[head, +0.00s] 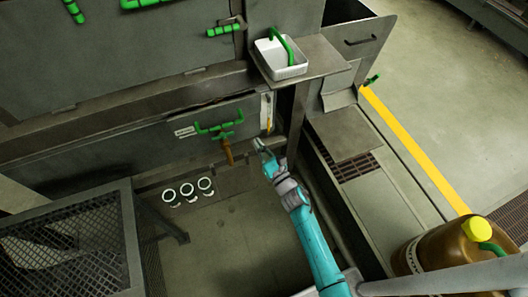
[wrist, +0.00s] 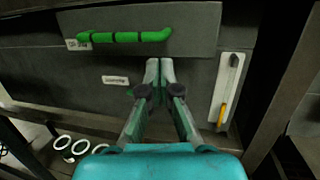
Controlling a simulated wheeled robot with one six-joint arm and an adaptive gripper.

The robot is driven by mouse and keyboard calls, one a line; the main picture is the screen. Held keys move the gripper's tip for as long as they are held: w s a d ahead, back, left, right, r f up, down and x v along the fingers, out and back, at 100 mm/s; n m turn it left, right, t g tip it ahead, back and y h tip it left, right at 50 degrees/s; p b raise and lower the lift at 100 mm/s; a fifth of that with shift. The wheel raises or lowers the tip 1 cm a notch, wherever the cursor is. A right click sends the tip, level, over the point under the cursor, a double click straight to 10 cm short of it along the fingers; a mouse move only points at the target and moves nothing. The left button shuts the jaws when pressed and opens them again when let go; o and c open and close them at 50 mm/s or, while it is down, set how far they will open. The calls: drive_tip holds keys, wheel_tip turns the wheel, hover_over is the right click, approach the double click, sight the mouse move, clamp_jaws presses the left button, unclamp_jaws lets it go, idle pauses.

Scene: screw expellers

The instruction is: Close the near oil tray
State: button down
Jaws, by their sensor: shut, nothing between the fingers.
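The near oil tray appears to be the grey front (wrist: 200,28) with a long green handle (wrist: 125,36) and a small label at the top of the wrist view. In the head view, a grey front (head: 160,142) carries green handles (head: 218,128). I cannot tell how far the tray stands out. My gripper (wrist: 160,66) is shut and empty, its fingertips at the lower edge of the tray front in the wrist view. In the head view, my gripper (head: 260,146) is right of and below the green handles. Contact cannot be told.
A white bin (head: 280,60) stands on a ledge above. Several white ring-topped items (head: 188,190) sit below left, near a mesh-topped frame (head: 65,245). A brown jug (head: 445,250) stands at lower right. Floor (head: 215,245) below my arm is open.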

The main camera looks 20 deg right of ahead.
drive_tip(key=x, duration=0.7)
drive_tip(key=shift+w, duration=0.35)
drive_tip(key=shift+a+r, duration=0.1)
